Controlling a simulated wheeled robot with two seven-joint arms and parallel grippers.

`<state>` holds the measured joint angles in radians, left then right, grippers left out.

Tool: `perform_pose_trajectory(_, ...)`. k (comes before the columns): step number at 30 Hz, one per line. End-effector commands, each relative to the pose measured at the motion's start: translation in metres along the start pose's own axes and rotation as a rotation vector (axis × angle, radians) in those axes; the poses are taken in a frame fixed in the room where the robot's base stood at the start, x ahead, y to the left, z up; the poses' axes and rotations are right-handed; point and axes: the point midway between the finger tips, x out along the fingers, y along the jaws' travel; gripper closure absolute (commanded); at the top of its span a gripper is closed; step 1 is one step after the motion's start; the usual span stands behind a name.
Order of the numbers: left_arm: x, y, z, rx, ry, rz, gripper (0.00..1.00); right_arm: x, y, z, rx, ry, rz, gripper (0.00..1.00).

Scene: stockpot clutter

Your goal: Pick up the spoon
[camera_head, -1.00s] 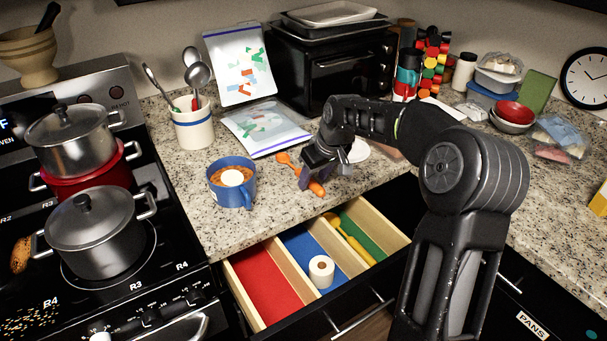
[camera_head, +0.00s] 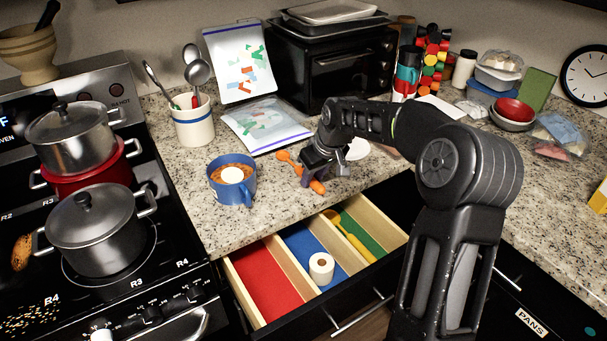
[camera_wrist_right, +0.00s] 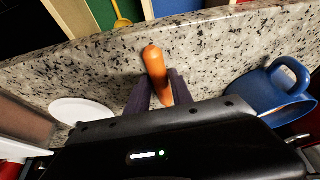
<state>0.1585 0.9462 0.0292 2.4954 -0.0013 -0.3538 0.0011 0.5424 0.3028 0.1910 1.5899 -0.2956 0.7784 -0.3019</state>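My right gripper (camera_head: 315,178) is low at the handle, with dark purple-grey fingers on either side. In the right wrist view the spoon's handle (camera_wrist_right: 156,70) fills the gap between the fingertips (camera_wrist_right: 160,88), and its rounded end sticks out past them. The middle of the spoon is partly hidden by the gripper. I cannot tell any clear height above the counter. My left gripper is not in view.
A blue mug (camera_head: 231,180) stands left of the spoon, and a white plate (camera_head: 356,149) lies to its right. The open drawer (camera_head: 265,283) in front holds a white roll (camera_head: 321,267) and a yellow utensil (camera_head: 349,237). A crock (camera_head: 194,122) of utensils stands behind.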

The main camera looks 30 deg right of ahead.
Motion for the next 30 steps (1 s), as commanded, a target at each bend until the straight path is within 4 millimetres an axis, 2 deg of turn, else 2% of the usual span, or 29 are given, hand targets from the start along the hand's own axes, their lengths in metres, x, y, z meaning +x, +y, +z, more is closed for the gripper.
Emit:
perform_pose_trajectory(2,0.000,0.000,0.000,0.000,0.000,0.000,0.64,0.000,0.000,0.000,0.000,0.000,0.000,0.80)
perform_pose_trajectory(9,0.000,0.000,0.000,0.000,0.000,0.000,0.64,0.000,0.000,0.000,0.000,0.000,0.000,1.00)
perform_pose_trajectory(23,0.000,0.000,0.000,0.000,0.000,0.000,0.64,-0.001,0.000,0.000,0.000,0.000,0.000,1.00)
perform_pose_trajectory(30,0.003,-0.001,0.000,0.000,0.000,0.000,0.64,-0.019,0.000,-0.009,-0.001,0.003,0.001,1.00)
